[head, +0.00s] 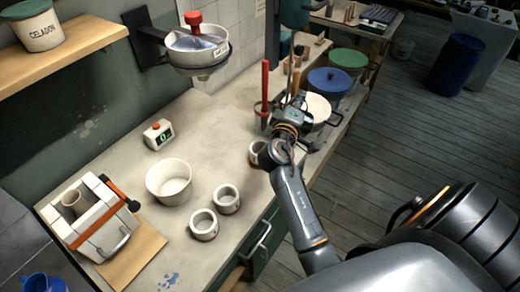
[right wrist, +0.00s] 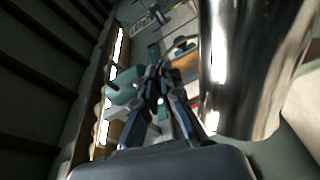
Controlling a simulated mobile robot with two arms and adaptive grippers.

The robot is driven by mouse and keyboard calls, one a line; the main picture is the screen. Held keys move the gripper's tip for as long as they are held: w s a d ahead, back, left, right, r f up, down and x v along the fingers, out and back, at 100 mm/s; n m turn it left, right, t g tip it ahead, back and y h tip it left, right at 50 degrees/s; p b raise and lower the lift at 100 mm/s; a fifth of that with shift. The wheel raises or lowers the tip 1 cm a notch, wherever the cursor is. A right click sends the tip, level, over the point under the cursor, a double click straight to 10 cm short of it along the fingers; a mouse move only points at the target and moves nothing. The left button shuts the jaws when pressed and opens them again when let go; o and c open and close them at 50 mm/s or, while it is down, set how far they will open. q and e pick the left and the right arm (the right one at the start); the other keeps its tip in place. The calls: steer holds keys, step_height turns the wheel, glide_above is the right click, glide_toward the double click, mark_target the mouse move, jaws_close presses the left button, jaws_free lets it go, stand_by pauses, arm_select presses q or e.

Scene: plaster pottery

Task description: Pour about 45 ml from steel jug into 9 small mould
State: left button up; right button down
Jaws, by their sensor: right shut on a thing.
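Three small white moulds with round openings show in the head view: a front one (head: 203,225), one (head: 226,199) to its right, and one (head: 258,153) farther back, partly behind my right arm. I cannot read a number on any. My right gripper (head: 291,103) is over the right side of the bench. In the right wrist view its fingers (right wrist: 165,85) are closed beside a large shiny steel jug (right wrist: 240,60), at what seems to be its handle. The jug's mouth and contents are hidden, and I cannot make it out clearly in the head view. My left gripper is out of view.
A white bowl (head: 169,192) stands left of the moulds. A strapped white block mould (head: 96,222) stands at the left, and a small green-display device (head: 158,134) behind. Lidded tubs (head: 330,82) stand at right.

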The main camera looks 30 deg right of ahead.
steer(key=shift+w+a+n, duration=0.2)
steer(key=shift+a+n, duration=0.05)
steer(key=shift+n, duration=0.15)
steer(key=shift+w+a+f+n+t+h+b, duration=0.15)
steer(key=shift+w+a+f+n+t+b, duration=0.15)
steer(key=shift+f+n+b, duration=0.25)
steer(key=shift+w+a+f+n+t+h+b, duration=0.1)
steer(key=shift+a+f+n+t+h+b, duration=0.1)
steer(key=shift+a+f+n+b, duration=0.35)
steer(key=shift+d+r, duration=0.1)
steer(key=shift+r, duration=0.15)
steer(key=shift+d, duration=0.15)
stand_by(0.4)
steer(key=shift+s+d, duration=0.15)
steer(key=shift+d, duration=0.05)
steer(key=shift+w+a+r+n+b, duration=0.2)
steer(key=shift+a+n+b, duration=0.1)
steer(key=shift+n+b, duration=0.1)
stand_by(1.0)
steer(key=shift+r, duration=0.1)
stand_by(0.4)
